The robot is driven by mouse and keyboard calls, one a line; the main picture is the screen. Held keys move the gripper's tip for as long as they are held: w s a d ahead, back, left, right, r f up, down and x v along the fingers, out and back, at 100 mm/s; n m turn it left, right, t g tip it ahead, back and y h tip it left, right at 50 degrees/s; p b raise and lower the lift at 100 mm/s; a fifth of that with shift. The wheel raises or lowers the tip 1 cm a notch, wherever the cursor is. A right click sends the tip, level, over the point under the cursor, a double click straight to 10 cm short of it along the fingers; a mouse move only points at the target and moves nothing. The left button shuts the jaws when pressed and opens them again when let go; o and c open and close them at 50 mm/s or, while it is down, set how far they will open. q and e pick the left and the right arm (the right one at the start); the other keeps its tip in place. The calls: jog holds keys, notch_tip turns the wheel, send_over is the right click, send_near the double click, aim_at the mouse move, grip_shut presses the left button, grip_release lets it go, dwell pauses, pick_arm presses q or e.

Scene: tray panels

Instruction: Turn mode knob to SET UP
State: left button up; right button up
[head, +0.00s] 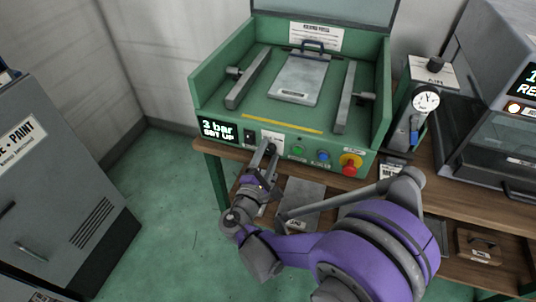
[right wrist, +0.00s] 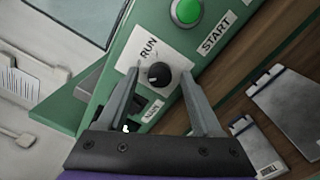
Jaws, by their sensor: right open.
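The mode knob (right wrist: 158,74) is small, round and black on a white plate (right wrist: 155,55) marked RUN, on the front panel of the green machine (head: 222,112). Its pointer direction is too small to tell surely. The machine's display (head: 217,130) reads "3 bar SET UP". My right gripper (head: 265,152) is in front of this panel; its fingers hide most of the knob in the head view. In the right wrist view my right gripper (right wrist: 158,80) is open, one finger on either side of the knob, with gaps visible. My left gripper is not in view.
A black switch (head: 250,137) is to the left. A gauge unit (head: 425,101) stands right. Plates (head: 300,200) lie below.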

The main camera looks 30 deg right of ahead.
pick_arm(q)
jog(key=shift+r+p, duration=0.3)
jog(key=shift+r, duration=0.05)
pick_arm(e)
jog(key=v, duration=1)
jog(key=shift+s+a, duration=0.2)
jog(key=shift+a, duration=0.15)
jog(key=s+d+f+m+g+y, duration=0.5)
jog(key=s+d+f+g, duration=0.1)
jog(key=f, duration=0.1)
jog(key=s+a+f+m+g+y, duration=0.2)
jog(key=s+a+m+y, duration=0.55)
jog(key=s, duration=0.25)
pick_arm(q)
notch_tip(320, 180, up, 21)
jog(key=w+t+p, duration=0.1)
jog(key=p, duration=1.7)
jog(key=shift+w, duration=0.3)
pick_arm(e)
notch_tip(320, 180, up, 21)
jog(key=w+m+t+y, duration=0.1)
jog(key=shift+w+a+r, duration=0.2)
jog(key=shift+w, duration=0.15)
